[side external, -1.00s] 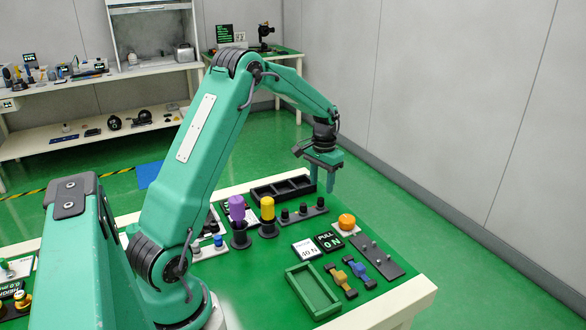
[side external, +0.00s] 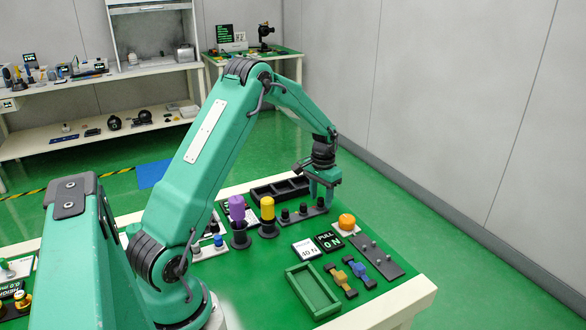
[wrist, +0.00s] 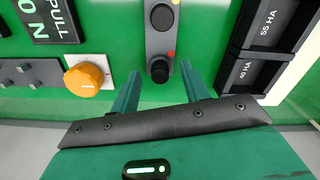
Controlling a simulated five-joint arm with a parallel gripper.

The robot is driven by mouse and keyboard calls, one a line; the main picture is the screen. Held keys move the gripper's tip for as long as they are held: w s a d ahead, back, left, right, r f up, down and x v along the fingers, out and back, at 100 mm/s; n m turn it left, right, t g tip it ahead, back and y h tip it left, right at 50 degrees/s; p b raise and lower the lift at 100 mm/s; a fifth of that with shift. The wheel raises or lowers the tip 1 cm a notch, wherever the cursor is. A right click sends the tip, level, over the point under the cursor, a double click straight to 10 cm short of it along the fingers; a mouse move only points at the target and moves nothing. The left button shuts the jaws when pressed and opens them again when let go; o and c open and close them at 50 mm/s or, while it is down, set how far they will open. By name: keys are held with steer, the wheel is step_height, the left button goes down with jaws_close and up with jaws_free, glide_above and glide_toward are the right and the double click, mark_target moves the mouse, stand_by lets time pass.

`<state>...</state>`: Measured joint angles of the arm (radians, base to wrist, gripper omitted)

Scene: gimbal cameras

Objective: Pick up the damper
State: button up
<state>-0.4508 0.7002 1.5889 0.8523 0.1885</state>
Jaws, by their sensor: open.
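Short black dampers stand in a row on a grey strip (side external: 300,218) on the green table. My gripper (side external: 321,193) is open and empty, low over the right end of the strip. Its green fingers are on either side of the end damper in the wrist view. I cannot tell whether they touch it.
A black compartment tray (side external: 281,189) labelled 40 HA and 55 HA lies close by. An orange knob (side external: 346,221) sits on a white plate on the other side. A purple part (side external: 237,208) and a yellow part (side external: 267,208) stand upright to the left.

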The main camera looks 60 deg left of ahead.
mark_target(321, 198)
stand_by(0.3)
jaws_close()
steer(key=shift+r, duration=0.1)
steer(key=shift+r, duration=0.4)
step_height(321, 198, up, 3)
steer(key=shift+r, duration=0.1)
steer(key=s+d+r, duration=0.1)
steer(key=d+r, duration=0.6)
steer(key=d, duration=0.4)
steer(key=shift+d, duration=0.3)
